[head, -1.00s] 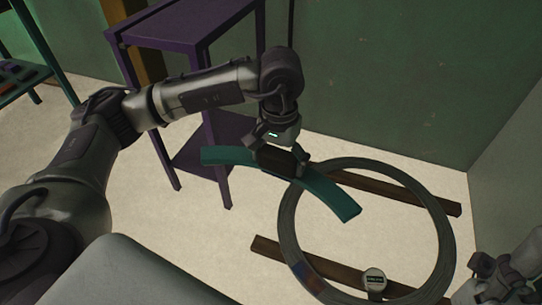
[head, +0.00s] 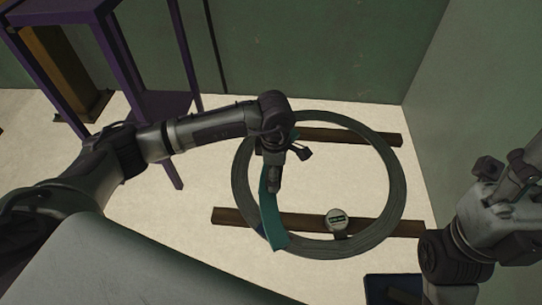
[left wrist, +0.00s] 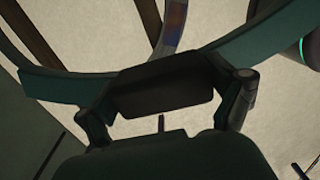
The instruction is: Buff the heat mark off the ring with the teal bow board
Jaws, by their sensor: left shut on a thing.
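The ring (head: 396,190) is a large dark grey hoop lying flat across two dark wooden bars. My left gripper (head: 273,182) is shut on the curved teal bow board (head: 272,228) above the ring's left side. The board's near end overlaps the ring's lower left in the head view; I cannot tell whether they touch. In the left wrist view the teal board (left wrist: 265,40) spans the picture, its dark grip block between the fingers. A blue-brown heat mark (left wrist: 172,22) shows on the ring beyond it. My right gripper (head: 487,180) is at the right; its fingers are unclear.
A round-headed gauge (head: 337,216) stands by the near wooden bar (head: 390,228) inside the ring. The far bar (head: 385,137) lies behind. A purple stand (head: 160,105) is at the left. A dark blue flat item (head: 380,290) lies at the lower right. Green walls close the back and right.

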